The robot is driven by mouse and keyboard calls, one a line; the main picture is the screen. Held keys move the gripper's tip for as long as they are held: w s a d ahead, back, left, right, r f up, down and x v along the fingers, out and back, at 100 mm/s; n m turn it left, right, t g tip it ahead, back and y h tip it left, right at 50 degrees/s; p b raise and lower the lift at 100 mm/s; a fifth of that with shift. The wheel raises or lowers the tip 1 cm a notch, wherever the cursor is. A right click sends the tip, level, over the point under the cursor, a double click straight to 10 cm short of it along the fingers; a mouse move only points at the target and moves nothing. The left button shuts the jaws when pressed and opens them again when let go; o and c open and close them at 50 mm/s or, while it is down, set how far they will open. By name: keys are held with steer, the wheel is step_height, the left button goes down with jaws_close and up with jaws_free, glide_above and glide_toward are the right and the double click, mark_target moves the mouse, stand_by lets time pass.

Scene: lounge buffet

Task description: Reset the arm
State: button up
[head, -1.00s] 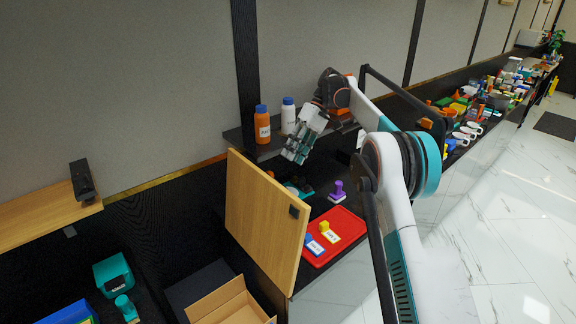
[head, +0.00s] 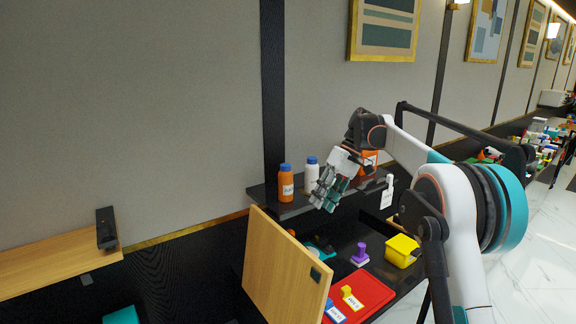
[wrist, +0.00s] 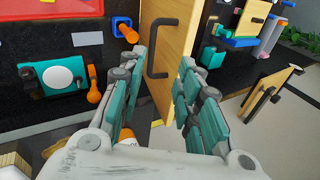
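My gripper (head: 328,192) hangs in the head view at the end of my bent arm, just right of two bottles and near the front of a dark shelf. In the wrist view my gripper (wrist: 160,62) has its two teal-padded fingers spread apart. A light wooden door panel (wrist: 172,75) with a dark handle (wrist: 158,48) shows between the fingers. I cannot tell its distance, and no grip on it is visible. The wooden panel (head: 272,262) also stands open in the head view, below and left of the gripper.
An orange bottle (head: 286,187) and a white bottle (head: 311,180) stand on the dark shelf (head: 270,205). Below are a purple stamp (head: 360,255), a yellow box (head: 402,247) and a red tray (head: 375,294). A wooden ledge (head: 50,257) is at left. Marble floor is open at right.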

steer(key=s+d+r+m+t+h+b, duration=0.1)
steer(key=s+d+r+m+t+b, duration=0.15)
steer(key=s, duration=0.75)
steer(key=s+d+r+m+t+h+b, duration=0.1)
steer(key=s+t+h, duration=0.15)
steer(key=s, duration=0.75)
steer(key=s+d+f+m+t+h+b, duration=0.1)
steer(key=s+d+f+t, duration=0.1)
steer(key=s+f, duration=0.5)
steer(key=s+d+f+m+t+h+b, duration=0.1)
steer(key=s+d+f+t, duration=0.1)
steer(key=s+f, duration=0.5)
steer(key=s, duration=0.6)
steer(key=shift+s+d+f+t, duration=0.2)
steer(key=shift+s+d+t, duration=0.1)
steer(key=shift+d+t, duration=0.1)
steer(key=shift+a, duration=0.15)
